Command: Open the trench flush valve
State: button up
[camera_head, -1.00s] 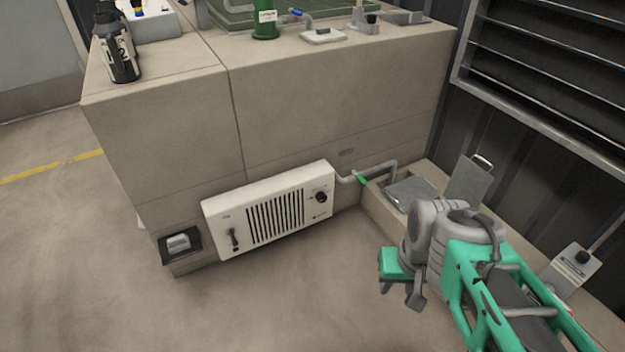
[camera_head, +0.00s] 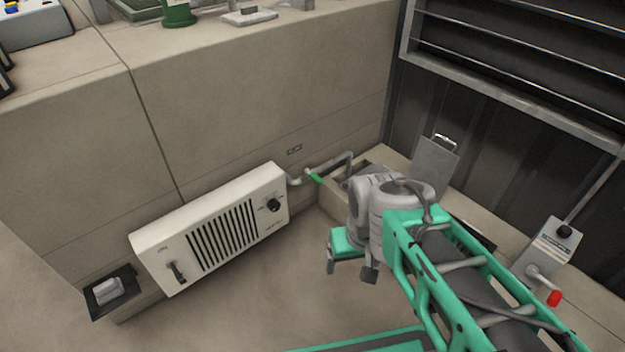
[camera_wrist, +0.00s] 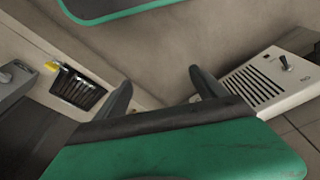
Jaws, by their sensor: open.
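A grey pipe (camera_head: 341,160) comes out at the foot of the concrete wall and bends down into a trench (camera_head: 337,196) in the corner. A small green lever (camera_head: 314,177) sits on the pipe, slanting down to the right; I take it for the flush valve's handle. My gripper (camera_head: 350,266) hangs in front of the trench, below and right of the lever and apart from it. My arm hides part of the trench. In the wrist view my two dark fingers (camera_wrist: 164,92) are spread with nothing between them. The green lever is not clear there.
A white heater panel (camera_head: 215,228) with a grille is on the wall left of the pipe. A grey lid (camera_head: 434,166) stands upright behind the trench. A control box (camera_head: 548,246) with a red-tipped lever (camera_head: 554,298) is at right. The floor in front is clear.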

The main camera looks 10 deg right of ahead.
jog(key=o, duration=0.3)
jog(key=shift+f, duration=0.1)
